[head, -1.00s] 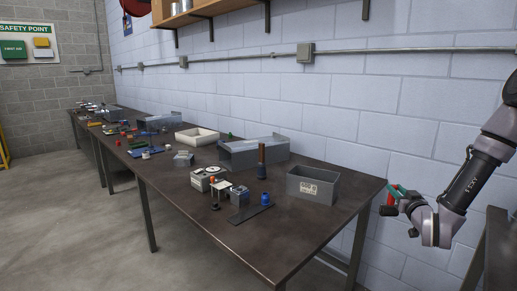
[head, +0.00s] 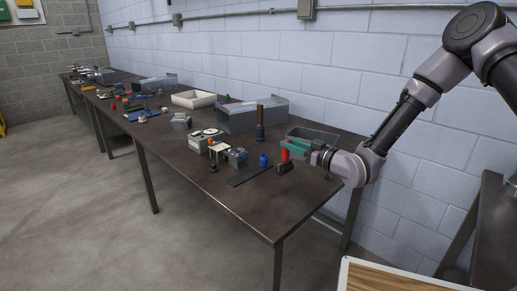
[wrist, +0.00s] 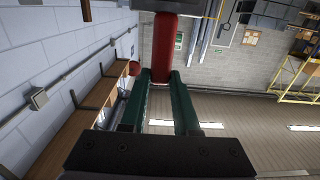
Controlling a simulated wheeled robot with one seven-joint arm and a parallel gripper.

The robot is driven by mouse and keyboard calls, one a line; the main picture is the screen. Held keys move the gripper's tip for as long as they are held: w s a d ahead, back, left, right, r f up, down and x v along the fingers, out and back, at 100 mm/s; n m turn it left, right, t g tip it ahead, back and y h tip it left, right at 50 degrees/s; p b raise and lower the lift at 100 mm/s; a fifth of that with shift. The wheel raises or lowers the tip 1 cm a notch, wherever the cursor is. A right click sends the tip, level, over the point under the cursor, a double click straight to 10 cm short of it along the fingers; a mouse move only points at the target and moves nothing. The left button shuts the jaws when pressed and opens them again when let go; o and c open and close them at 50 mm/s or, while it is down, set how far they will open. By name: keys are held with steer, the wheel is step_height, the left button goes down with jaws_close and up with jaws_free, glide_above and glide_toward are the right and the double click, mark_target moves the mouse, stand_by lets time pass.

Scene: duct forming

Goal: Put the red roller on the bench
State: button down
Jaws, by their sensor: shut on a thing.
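The red roller (head: 285,156) is upright, with a dark block-like lower end, in front of the bench's right part in the head view. My gripper (head: 289,147) has green fingers, shut around the roller's upper part. In the wrist view the roller (wrist: 165,45) stands out from between the green fingertips (wrist: 161,78), and its far end is dark. The dark-topped bench (head: 235,200) runs from the right front to the far left. I cannot tell whether the roller's lower end touches the bench top.
A grey open bin (head: 318,133) stands behind my gripper, partly hidden. A blue cylinder (head: 263,160), a dark flat plate (head: 250,175) and a tall brown-and-dark tool (head: 260,122) are left of the roller. The bench's front right is bare. A wood-topped surface (head: 400,278) shows at bottom right.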

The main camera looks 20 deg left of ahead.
mark_target(288, 168)
step_height(288, 168, down, 9)
steer(key=shift+f, duration=0.15)
steer(key=shift+f, duration=0.1)
stand_by(0.3)
steer(key=c, duration=0.7)
jaws_free()
steer(key=shift+o, duration=0.2)
steer(key=v, duration=1.2)
